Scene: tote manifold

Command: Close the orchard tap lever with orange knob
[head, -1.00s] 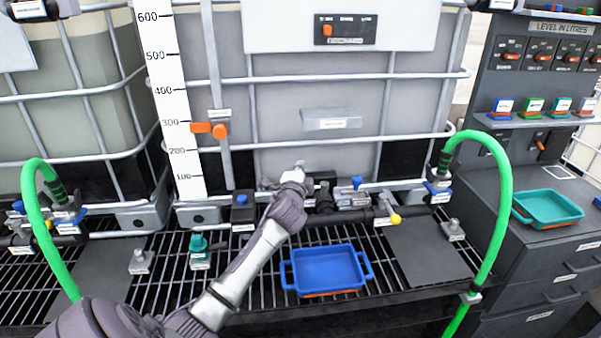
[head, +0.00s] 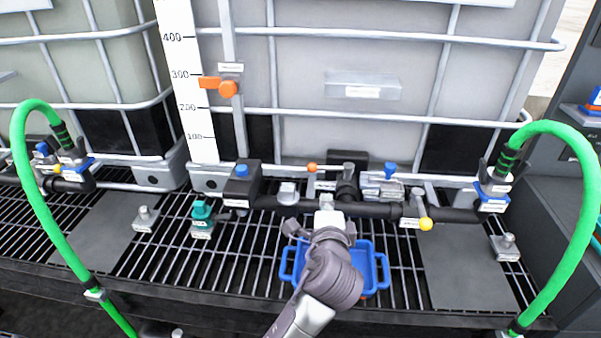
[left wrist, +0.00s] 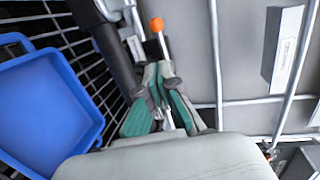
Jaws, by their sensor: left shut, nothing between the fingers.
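The lever with the orange knob (head: 312,168) stands upright on the dark pipe manifold in the head view, knob at the top. The same orange knob (left wrist: 156,24) shows at the top of the left wrist view, on a thin pale stem. My left gripper (head: 327,207) is shut and empty in front of the manifold, low and slightly right of the lever. In the left wrist view its green-padded fingers (left wrist: 158,72) point toward the lever, with the knob beyond the tips; whether they touch the stem I cannot tell. The tap's label is too small to read.
A blue tray (head: 377,280) sits on the grating partly behind my arm. A yellow-knobbed lever (head: 426,224) is on the manifold to the right. Green hoses (head: 585,190) arch at both sides. The caged tank (head: 300,80) stands behind, with an orange level marker (head: 228,88).

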